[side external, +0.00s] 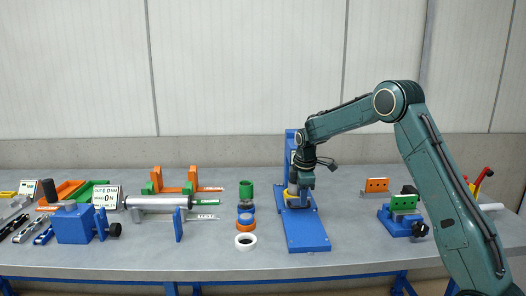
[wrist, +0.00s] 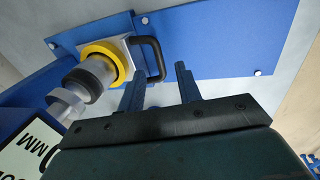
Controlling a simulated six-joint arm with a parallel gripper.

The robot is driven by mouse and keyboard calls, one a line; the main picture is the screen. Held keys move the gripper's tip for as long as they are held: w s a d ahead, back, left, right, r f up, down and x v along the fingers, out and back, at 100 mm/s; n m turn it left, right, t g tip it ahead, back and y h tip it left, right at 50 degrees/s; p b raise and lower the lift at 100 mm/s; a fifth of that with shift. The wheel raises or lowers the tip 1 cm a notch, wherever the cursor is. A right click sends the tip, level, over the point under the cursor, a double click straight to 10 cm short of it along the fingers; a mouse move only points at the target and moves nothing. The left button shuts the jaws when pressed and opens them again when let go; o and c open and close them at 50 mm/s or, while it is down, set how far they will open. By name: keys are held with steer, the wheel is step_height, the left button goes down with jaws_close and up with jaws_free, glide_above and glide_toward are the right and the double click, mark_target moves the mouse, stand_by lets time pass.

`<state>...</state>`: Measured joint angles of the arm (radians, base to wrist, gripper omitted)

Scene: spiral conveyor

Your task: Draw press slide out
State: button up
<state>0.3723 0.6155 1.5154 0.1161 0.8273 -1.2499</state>
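The blue press (side external: 307,228) stands at the middle of the bench, with a long flat base plate reaching toward the front and an upright at the back. In the wrist view its base plate (wrist: 225,45) fills the top. A light grey block, seemingly the slide (wrist: 130,47), carries a yellow ring (wrist: 98,62) and a black loop handle (wrist: 158,58). A grey cylinder with a black band (wrist: 84,84) stands over the ring. My gripper (wrist: 160,72) is open, its two fingers on either side of the handle's end; contact cannot be told. In the side view my gripper (side external: 306,182) partly hides the slide.
A column of coloured rings (side external: 246,216) stands left of the press. A roller on a blue stand (side external: 158,202) is farther left. A blue vise with a green block (side external: 404,215) and an orange block (side external: 376,187) are at right. The bench in front of the press is clear.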

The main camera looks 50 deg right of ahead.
mark_target(297, 198)
steer(key=shift+w+d+f, duration=0.1)
steer(key=shift+f, duration=0.7)
steer(key=shift+w+d+f, duration=0.1)
steer(key=shift+f, duration=0.7)
jaws_close()
